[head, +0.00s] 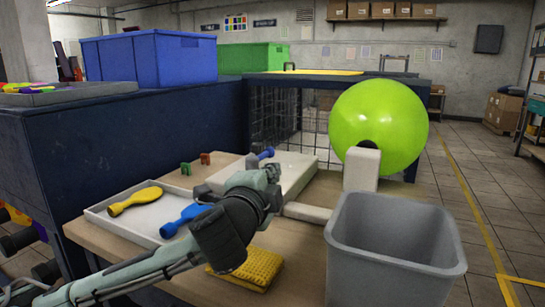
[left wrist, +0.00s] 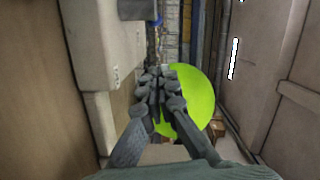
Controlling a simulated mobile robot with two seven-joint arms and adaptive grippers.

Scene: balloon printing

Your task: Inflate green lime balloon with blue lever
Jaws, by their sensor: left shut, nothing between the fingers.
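A large, round lime-green balloon (head: 388,120) is swollen full at the right of the workbench, with its dark neck at the white upright post (head: 361,172) of the inflating machine. It also shows behind my fingers in the left wrist view (left wrist: 197,95). The blue lever (head: 265,153) sticks out at the left side of the white machine body (head: 297,170). My left gripper (head: 270,170) is shut and empty, close to the lever in the picture; I cannot tell whether they touch. It also shows with fingers together in the left wrist view (left wrist: 160,75). My right gripper is not in view.
A yellow cloth (head: 250,267) lies at the bench front. A grey bin (head: 392,245) stands at the right. A green and a red clip stand behind the tray.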

